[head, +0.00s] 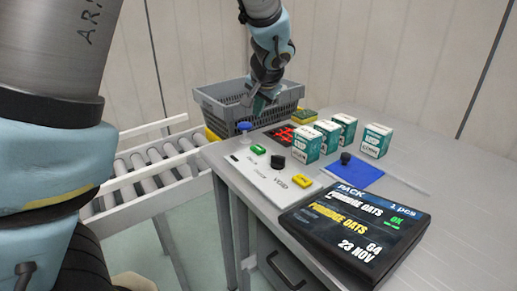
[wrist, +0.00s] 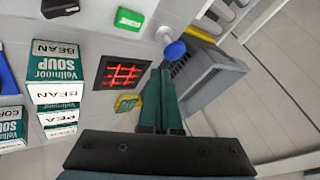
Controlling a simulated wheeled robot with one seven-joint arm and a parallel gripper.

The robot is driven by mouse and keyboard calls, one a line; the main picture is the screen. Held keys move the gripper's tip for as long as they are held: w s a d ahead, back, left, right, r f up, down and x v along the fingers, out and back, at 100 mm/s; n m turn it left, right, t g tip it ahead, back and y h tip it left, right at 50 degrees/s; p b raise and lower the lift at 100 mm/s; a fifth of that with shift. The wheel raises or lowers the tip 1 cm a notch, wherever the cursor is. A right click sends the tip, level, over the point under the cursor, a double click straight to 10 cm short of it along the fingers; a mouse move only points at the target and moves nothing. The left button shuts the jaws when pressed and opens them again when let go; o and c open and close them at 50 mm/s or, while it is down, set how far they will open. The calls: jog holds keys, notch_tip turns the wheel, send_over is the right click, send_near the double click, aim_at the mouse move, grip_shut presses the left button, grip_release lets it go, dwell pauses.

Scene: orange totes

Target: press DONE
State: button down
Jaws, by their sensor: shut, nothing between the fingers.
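The white control panel (head: 265,175) lies on the near left of the steel table. It carries a green button (head: 258,149), a black knob (head: 278,161) and a yellow button (head: 301,181). The green button also shows in the wrist view (wrist: 129,19). I cannot read which control is marked DONE; the small print is too blurred. A blue-topped part on a white base (head: 244,127) stands behind the panel; it shows in the wrist view too (wrist: 175,50). My gripper (head: 258,106) is shut and empty, above the table's back left, beyond the panel and touching no button. Its green fingers show in the wrist view (wrist: 160,73).
A grey crate (head: 213,104) stands behind, near the roller conveyor (head: 150,160) on the left. A red-lit scanner window (head: 280,135) is in the table. Several soup boxes (head: 307,145) and a blue mat (head: 355,178) lie right. A display (head: 355,233) stands in front, showing PORRIDGE OATS and OK.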

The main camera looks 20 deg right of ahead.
jog(key=b, duration=0.5)
send_over(258, 149)
notch_tip(258, 149, down, 8)
jog(key=shift+r, duration=0.2)
jog(key=shift+f+b, duration=0.6)
jog(key=shift+b, duration=0.15)
jog(key=shift+f, duration=0.15)
dwell(1.0)
jog(key=shift+f+b, duration=0.25)
jog(key=shift+b, duration=0.4)
jog(key=shift+f+b, duration=0.5)
jog(key=shift+b, duration=0.05)
dwell(0.5)
jog(key=shift+r, duration=0.1)
jog(key=shift+r+p, duration=0.55)
jog(key=shift+r, duration=0.3)
jog(key=shift+r, duration=0.1)
